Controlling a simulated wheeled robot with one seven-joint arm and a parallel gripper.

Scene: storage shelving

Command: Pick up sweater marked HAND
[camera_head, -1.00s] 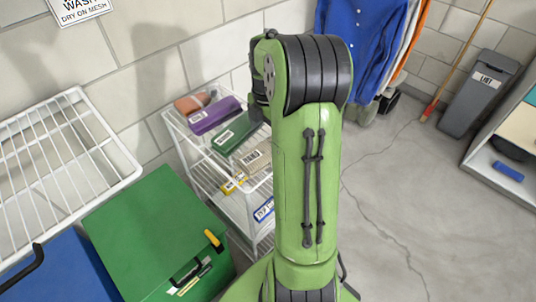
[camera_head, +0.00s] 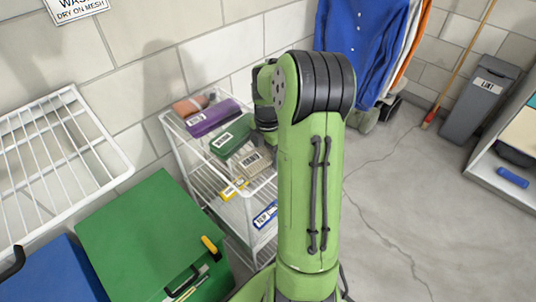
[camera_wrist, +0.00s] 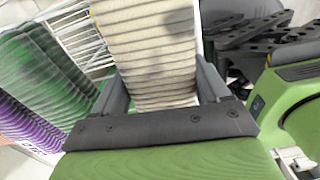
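A beige ribbed folded sweater (camera_head: 253,164) with a white tag lies on the white wire rack, at the front of a row of folded garments. The tag is too small to read. In the wrist view the beige sweater (camera_wrist: 150,45) lies between the widely spaced fingers of my gripper (camera_wrist: 162,85). Its sides come close to both fingers; I cannot tell whether they touch. In the head view my green arm hides most of my gripper.
A green folded garment (camera_head: 232,135) and a purple one (camera_head: 213,117) lie behind the beige one. Yellow and blue items sit on the lower shelf. A green box (camera_head: 150,235) and another white rack (camera_head: 60,160) stand left.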

